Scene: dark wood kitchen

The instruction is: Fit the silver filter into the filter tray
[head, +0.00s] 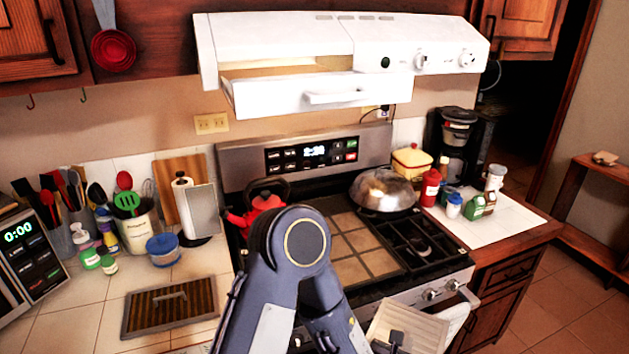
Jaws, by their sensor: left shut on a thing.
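The filter tray (300,97) is a white drawer with a bar handle, hanging pulled out under the white range hood (290,38). A pale, slatted rectangular panel, which looks like the silver filter (418,328), is at the bottom edge in front of the stove. My left gripper (393,343) is shut on it at its near side, low and well below the tray. My left arm bends up in front of the stove and hides part of it. The lower part of the panel is cut off by the frame. My right gripper is not in view.
A brown slatted panel with a grey frame and handle (172,303) lies on the left counter. A red kettle (265,203) and a steel domed lid (382,190) stand on the stove (345,245). Utensils, bottles and a coffee maker (456,140) flank it.

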